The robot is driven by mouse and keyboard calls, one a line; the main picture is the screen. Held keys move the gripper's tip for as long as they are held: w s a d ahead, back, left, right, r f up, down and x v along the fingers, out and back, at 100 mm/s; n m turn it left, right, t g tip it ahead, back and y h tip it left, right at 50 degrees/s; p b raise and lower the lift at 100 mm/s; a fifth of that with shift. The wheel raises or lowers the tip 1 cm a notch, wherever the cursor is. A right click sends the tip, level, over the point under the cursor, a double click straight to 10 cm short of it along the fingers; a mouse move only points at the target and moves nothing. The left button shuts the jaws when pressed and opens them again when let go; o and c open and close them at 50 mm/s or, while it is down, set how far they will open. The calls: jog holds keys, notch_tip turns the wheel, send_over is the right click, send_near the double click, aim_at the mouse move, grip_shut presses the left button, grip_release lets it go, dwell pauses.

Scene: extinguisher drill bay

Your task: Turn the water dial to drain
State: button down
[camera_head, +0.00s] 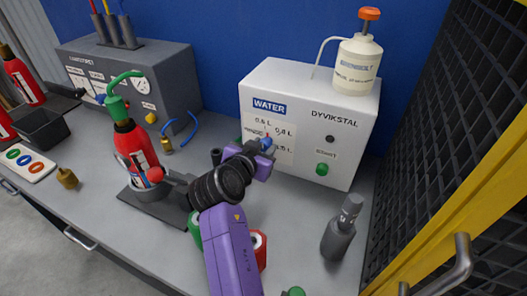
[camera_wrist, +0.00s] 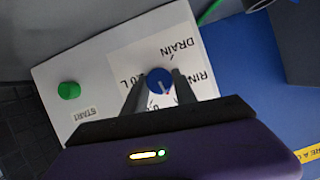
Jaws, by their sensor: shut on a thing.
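The white WATER box (camera_head: 350,135) stands at the back right of the bench. Its blue dial (camera_wrist: 158,76) sits on a white label panel, seen upside down in the wrist view. My gripper (camera_head: 266,146) is shut on the dial, with a dark finger on either side of it in the wrist view (camera_wrist: 158,88). A pale mark on the dial runs toward the lower part of the wrist picture. The DRAIN label (camera_wrist: 178,50) lies above the dial there, on the opposite side. The fingers partly hide the other labels.
A green START button (camera_head: 322,169) is on the box's right side, and a white bottle (camera_head: 357,65) stands on top. A red extinguisher (camera_head: 135,148) stands left of my arm, a grey cylinder (camera_head: 338,240) right of it. A yellow-framed mesh guard (camera_head: 460,190) bounds the right.

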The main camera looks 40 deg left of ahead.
jog(key=n+h+b, duration=0.2)
jog(key=n, duration=0.1)
jog(key=shift+a+f, duration=0.15)
jog(key=shift+f, duration=0.05)
jog(key=n+h+b, duration=0.1)
jog(key=n+t+h+b, duration=0.1)
jog(key=n, duration=0.1)
jog(key=shift+s+a+t, duration=0.1)
jog(key=shift+t, duration=0.2)
jog(key=shift+n+h+b, duration=0.3)
jog(key=shift+n, duration=0.1)
jog(key=c, duration=1)
grip_release()
jog(key=shift+r, duration=0.1)
notch_tip(320, 180, up, 20)
